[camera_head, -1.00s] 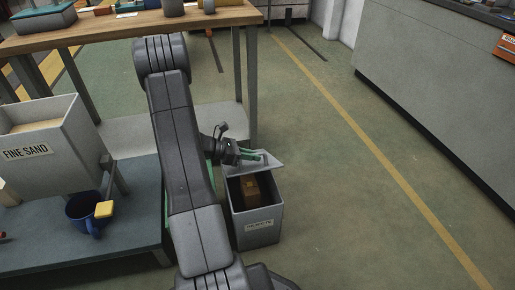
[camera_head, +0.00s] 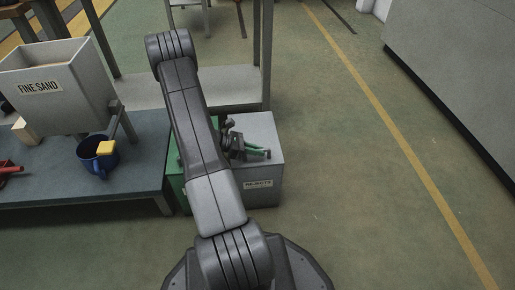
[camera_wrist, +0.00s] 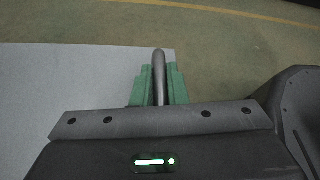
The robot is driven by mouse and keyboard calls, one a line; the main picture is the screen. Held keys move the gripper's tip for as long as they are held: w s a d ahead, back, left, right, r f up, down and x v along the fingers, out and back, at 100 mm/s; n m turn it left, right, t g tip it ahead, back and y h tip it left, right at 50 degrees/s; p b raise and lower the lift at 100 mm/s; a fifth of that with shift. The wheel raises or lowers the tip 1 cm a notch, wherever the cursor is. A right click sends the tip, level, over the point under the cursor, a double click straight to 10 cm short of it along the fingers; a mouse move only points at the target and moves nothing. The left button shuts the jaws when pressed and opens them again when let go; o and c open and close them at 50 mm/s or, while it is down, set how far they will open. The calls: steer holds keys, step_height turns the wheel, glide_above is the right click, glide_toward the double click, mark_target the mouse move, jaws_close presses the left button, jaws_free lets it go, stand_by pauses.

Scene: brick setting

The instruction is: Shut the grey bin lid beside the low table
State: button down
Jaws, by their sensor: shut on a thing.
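The grey bin (camera_head: 263,197) with a "REJECTS" label stands on the floor to the right of the low table (camera_head: 60,190). Its lid (camera_head: 256,127) lies down over the opening and looks level; the inside is hidden. My gripper (camera_head: 266,154) is low over the front part of the lid. In the wrist view, its green fingers (camera_wrist: 160,80) are shut on the lid's dark handle bar (camera_wrist: 159,70), and the pale lid (camera_wrist: 70,85) spreads to the left. My arm covers the bin's left side.
A green bin (camera_head: 181,193) is partly behind my arm. Floor to the right is clear.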

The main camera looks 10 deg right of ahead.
steer(key=shift+s+f, duration=0.25)
steer(key=shift+f, duration=0.25)
steer(key=c, duration=1.5)
jaws_free()
steer(key=shift+o, duration=0.2)
steer(key=shift+w+r, duration=0.1)
steer(key=shift+w+a+r, duration=0.1)
steer(key=shift+a+r, duration=0.05)
steer(key=p+v, duration=0.4)
steer(key=v, duration=0.9)
steer(key=shift+a, duration=0.2)
